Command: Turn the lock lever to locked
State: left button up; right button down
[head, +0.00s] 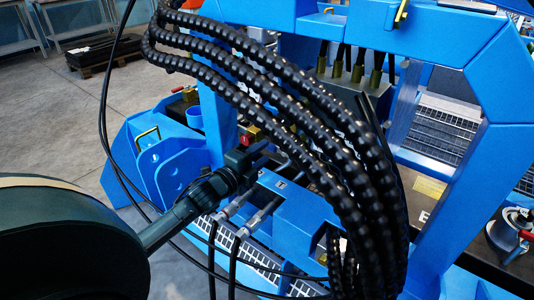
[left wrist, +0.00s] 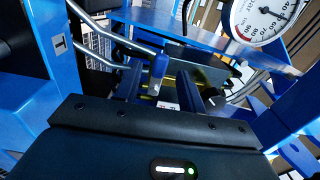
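My left gripper (head: 262,157) reaches in from the left in the head view, its fingers beside the blue machine frame and partly behind black hoses. In the left wrist view the two dark fingers (left wrist: 160,88) stand apart. A small lever with a blue rounded grip and pale stem (left wrist: 159,68) shows between or just beyond them; it is probably the lock lever. I cannot tell whether the fingers touch it. The lever is not clear in the head view, and its lock position cannot be read. My right gripper is in neither view.
Thick ribbed black hoses (head: 290,85) arch close to my left gripper. The blue frame (head: 455,170) surrounds the work area. A round pressure gauge (left wrist: 262,18) is at the upper right of the wrist view. Metal rods (left wrist: 115,38) lie left of the fingers. Thin black cables hang nearby.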

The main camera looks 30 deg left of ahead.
pick_arm(q)
jog(key=shift+w+d, duration=0.1)
jog(key=shift+w, duration=1.3)
grip_shut()
